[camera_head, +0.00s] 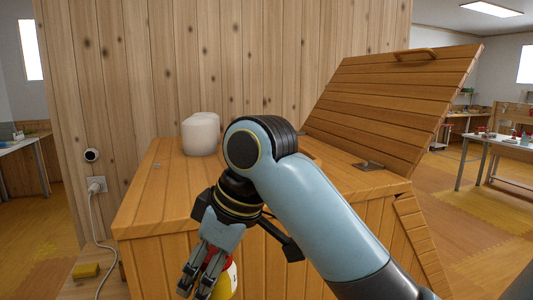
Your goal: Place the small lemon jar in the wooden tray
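My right gripper (203,283) hangs fingers-down in front of the wooden chest, at the bottom of the head view. A small round yellow and white thing (228,284), with red beside it, shows just behind and to the right of the fingers. It may be the lemon jar, but the fingers and the frame edge hide much of it. I cannot tell whether the fingers hold it or are only in front of it. No wooden tray can be made out. My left gripper is not in view.
The wooden chest (165,198) has its slatted lid (385,105) tilted open at the right. White rounded containers (200,136) stand on its top near the plank wall. A yellow block (86,270) and a white cable (98,235) are at lower left. A worktable (510,147) stands far right.

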